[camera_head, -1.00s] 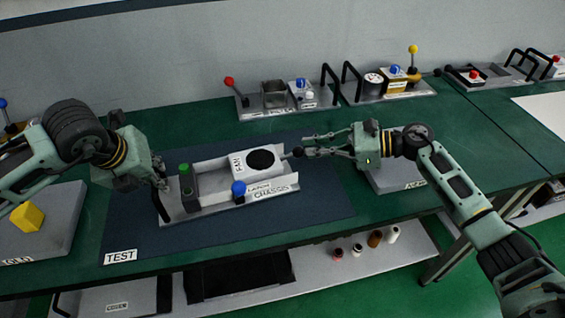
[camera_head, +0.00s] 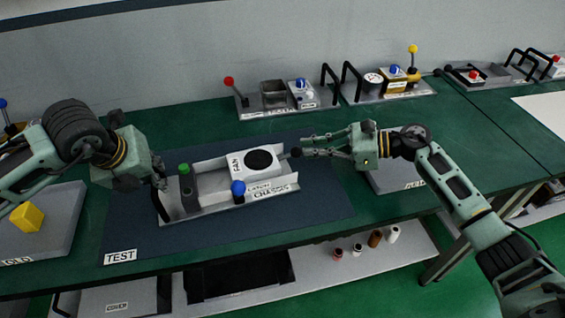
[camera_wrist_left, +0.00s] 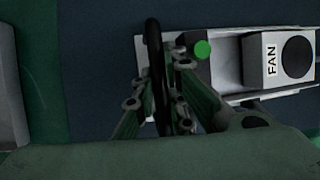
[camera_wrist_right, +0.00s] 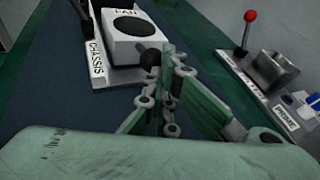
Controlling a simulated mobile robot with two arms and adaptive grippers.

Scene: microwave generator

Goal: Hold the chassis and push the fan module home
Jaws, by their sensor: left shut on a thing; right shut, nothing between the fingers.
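The grey chassis (camera_head: 215,208) is a shallow tray on the dark TEST mat, with a black handle (camera_wrist_left: 152,45) at its left end. My left gripper (camera_head: 160,172) is shut on this handle. The white fan module (camera_head: 239,163) with a round black grille sits in the chassis toward its right end, a gap away from the block with the green button (camera_head: 184,168). A dark knob (camera_wrist_right: 150,58) sticks out of its right end. My right gripper (camera_head: 300,152) is shut and empty at this knob; whether it touches is unclear. A blue latch knob (camera_head: 238,187) stands at the chassis front.
A grey plate with a yellow block (camera_head: 27,216) lies at the left. Another grey plate (camera_head: 385,184) lies under my right arm. Trays with a red lever (camera_head: 229,81) and a yellow lever (camera_head: 412,49) stand at the back. Small bottles are on the lower shelf.

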